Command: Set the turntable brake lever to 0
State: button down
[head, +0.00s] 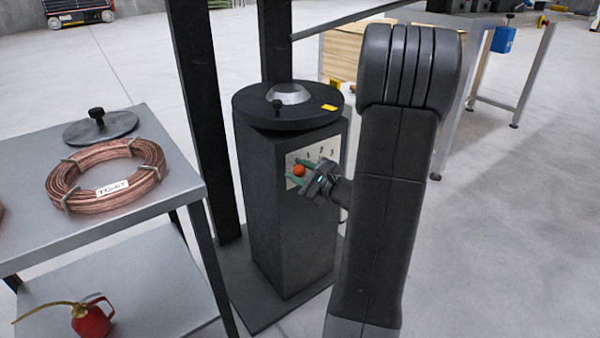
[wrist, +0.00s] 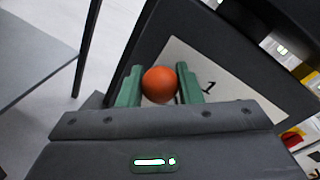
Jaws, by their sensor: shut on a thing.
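The turntable (head: 290,118) is a dark round disc with a pale cone on top of a dark square pedestal (head: 283,215). A light scale plate on the pedestal's front carries the marks 1, 2 and 3; the plate (wrist: 222,92) also shows in the wrist view, with a 1 right of the ball. The brake lever's orange ball knob (head: 299,170) is between the green fingers of my gripper (head: 308,174). In the wrist view the orange ball (wrist: 159,84) sits between both fingers (wrist: 160,88), shut on it. The lever's shaft and the 0 mark are hidden.
A grey table (head: 165,203) on the left holds a copper coil (head: 108,172) tagged TC-67 and a dark disc with a knob (head: 100,127). A red oil can (head: 92,320) is on its lower shelf. A dark post (head: 208,120) stands between table and pedestal. Open floor lies right.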

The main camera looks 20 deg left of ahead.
jog(key=shift+s+f, duration=0.1)
jog(key=shift+f, duration=0.05)
jog(key=c, duration=1)
grip_release()
jog(key=shift+p+v, duration=1.55)
jog(key=shift+v, duration=5.35)
jog(key=b+x, duration=0.3)
jog(key=x, duration=1.1)
jog(key=shift+d, duration=0.2)
